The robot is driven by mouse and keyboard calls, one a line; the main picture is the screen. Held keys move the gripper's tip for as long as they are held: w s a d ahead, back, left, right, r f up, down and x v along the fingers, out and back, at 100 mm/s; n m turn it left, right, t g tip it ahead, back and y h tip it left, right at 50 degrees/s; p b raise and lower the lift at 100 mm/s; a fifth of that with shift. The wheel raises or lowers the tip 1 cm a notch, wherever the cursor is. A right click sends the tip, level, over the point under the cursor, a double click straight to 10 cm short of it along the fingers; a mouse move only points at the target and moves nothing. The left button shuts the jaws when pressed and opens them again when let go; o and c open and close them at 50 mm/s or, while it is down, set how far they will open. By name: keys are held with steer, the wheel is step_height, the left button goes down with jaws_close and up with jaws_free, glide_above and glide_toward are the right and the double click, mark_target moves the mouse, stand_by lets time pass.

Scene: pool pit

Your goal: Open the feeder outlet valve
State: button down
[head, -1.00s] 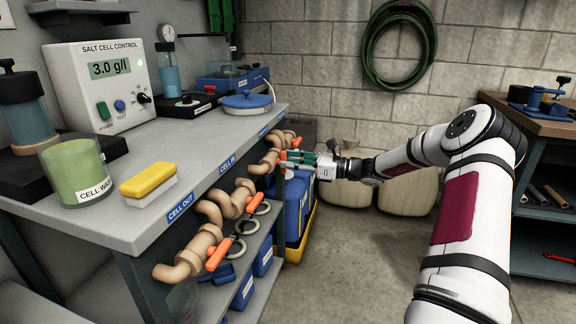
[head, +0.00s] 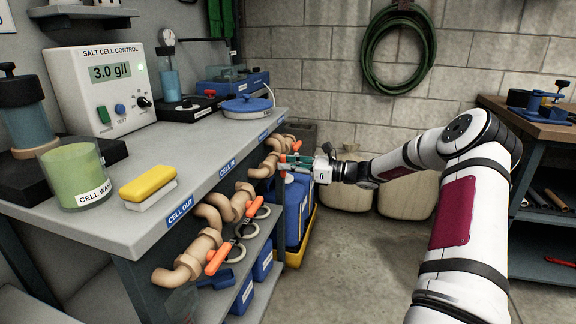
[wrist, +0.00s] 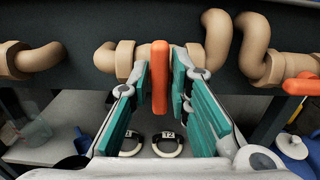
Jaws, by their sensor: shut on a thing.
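A row of tan pipes and valves with orange handles runs along the bench front. My gripper (head: 291,162) is at the far part of this row, past the CELL IN label (head: 228,166). In the wrist view its teal fingers (wrist: 162,80) stand either side of an orange valve handle (wrist: 160,78), which hangs down from its tan valve body (wrist: 125,60). The jaws are shut on this handle. Another orange handle (wrist: 300,84) lies sideways at the right. In the head view the fingers partly hide the held handle, and its label cannot be read.
Nearer orange handles (head: 218,256) and (head: 255,206) hang below the bench edge. The floor (head: 345,270) to the right is clear.

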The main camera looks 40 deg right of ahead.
steer(key=shift+s+a+f+n+b, duration=0.15)
steer(key=shift+n+b, duration=0.45)
steer(key=shift+n, duration=2.3)
steer(key=shift+f+n+b, duration=0.15)
steer(key=shift+n+b, duration=0.5)
steer(key=shift+n, duration=2.25)
steer(key=shift+s+a+f+n+b, duration=0.15)
steer(key=shift+n+b, duration=0.45)
steer(key=shift+n, duration=2.3)
steer(key=c, duration=1.6)
jaws_free()
